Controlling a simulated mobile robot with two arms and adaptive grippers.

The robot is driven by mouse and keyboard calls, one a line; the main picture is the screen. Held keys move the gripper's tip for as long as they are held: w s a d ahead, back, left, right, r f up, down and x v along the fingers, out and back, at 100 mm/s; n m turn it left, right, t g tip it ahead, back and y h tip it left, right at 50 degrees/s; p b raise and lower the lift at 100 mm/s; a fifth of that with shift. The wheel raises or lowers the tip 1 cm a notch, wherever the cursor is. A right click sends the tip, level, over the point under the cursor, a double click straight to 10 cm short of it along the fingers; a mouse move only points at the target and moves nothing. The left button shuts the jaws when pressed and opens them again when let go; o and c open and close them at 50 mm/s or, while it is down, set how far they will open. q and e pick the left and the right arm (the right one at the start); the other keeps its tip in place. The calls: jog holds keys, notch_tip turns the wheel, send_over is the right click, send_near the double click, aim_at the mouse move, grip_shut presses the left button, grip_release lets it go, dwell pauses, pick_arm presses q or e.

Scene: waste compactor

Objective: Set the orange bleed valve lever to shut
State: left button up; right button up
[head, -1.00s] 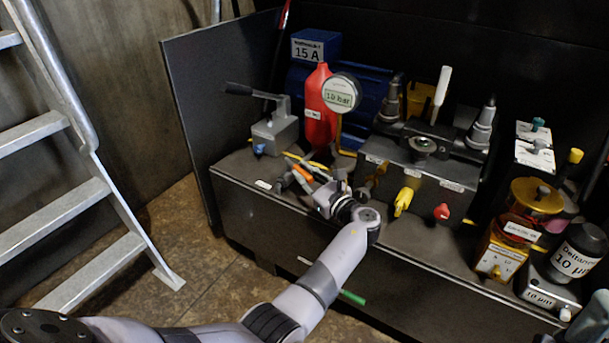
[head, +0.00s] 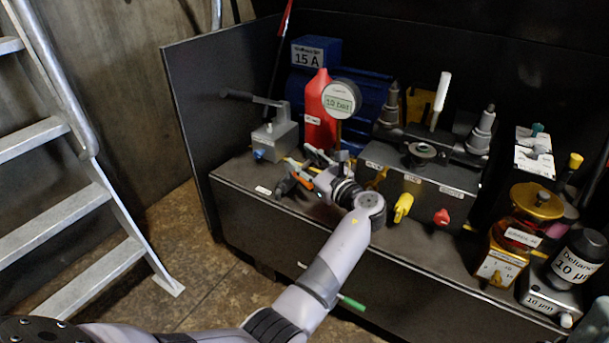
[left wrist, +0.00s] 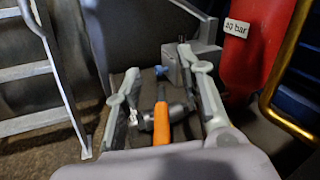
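The orange bleed valve lever (head: 300,180) is at the front left of the dark bench top, partly hidden by my left gripper. In the left wrist view the orange lever (left wrist: 161,124) lies between the fingers, pointing back toward the palm, with a grey metal valve body (left wrist: 148,116) beside it. My left gripper (head: 298,166) is open around the lever. In the left wrist view the fingers (left wrist: 159,68) stand wide apart, with visible gaps to the lever on both sides. No grip on it shows. My right gripper is not in view.
A grey hand pump (head: 273,137) stands behind and left of the gripper, a red bottle (head: 320,115) behind it. A valve block with yellow (head: 403,207) and red knobs (head: 441,217) is to the right. A metal ladder (head: 80,210) stands at far left.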

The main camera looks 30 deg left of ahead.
pick_arm(q)
jog(key=shift+r, duration=1.85)
